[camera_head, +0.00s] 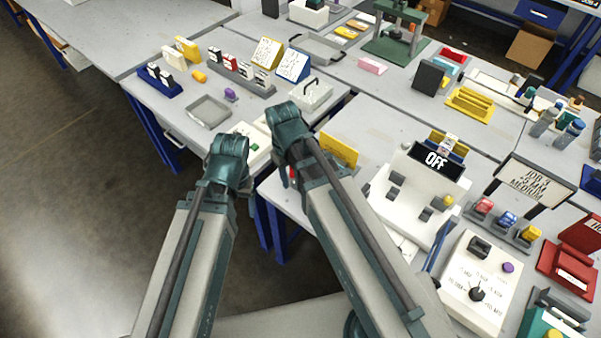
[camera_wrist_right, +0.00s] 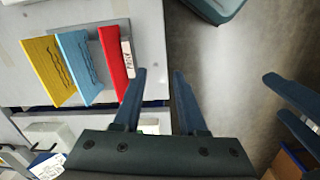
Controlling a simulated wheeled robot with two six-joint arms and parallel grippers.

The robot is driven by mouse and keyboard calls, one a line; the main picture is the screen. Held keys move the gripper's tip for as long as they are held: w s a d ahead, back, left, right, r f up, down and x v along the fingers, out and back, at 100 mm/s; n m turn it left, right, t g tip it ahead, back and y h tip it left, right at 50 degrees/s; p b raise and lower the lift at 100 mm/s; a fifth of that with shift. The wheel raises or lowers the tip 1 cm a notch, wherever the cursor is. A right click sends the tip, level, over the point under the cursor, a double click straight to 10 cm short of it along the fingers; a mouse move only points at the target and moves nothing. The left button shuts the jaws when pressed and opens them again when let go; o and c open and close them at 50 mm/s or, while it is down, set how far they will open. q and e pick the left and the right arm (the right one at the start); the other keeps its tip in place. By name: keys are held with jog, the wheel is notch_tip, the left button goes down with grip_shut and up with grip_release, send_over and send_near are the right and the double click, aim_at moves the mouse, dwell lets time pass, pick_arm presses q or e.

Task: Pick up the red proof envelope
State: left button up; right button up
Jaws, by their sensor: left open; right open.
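The red proof envelope (camera_wrist_right: 113,65) stands on edge in a grey holder (camera_wrist_right: 88,28) in the right wrist view, beside a blue envelope (camera_wrist_right: 76,62). In the head view only a small red piece (camera_head: 292,173) shows beside my right arm; the rest is hidden. My right gripper (camera_wrist_right: 159,72) is open and empty. Its left finger is close to the red envelope's right side, and the envelope is not between the fingers. My left gripper (camera_wrist_right: 274,97) is open at the right edge of the wrist view, apart from the envelopes.
A yellow envelope (camera_head: 338,150) stands in the same row, left of the blue one in the wrist view. A grey tray (camera_head: 208,111) lies on the left table. Open floor lies left.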

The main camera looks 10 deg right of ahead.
jog(key=w+d+n, duration=0.2)
jog(key=w+d, duration=0.5)
jog(key=w, duration=0.1)
notch_tip(320, 180, down, 9)
jog(key=b, duration=0.9)
jog(key=shift+a+y, duration=0.25)
jog(key=shift+y, duration=0.15)
jog(key=f+b, duration=0.5)
jog(key=shift+s+d+f, duration=0.1)
jog(key=shift+s+d, duration=0.05)
jog(key=shift+d, duration=0.1)
grip_shut()
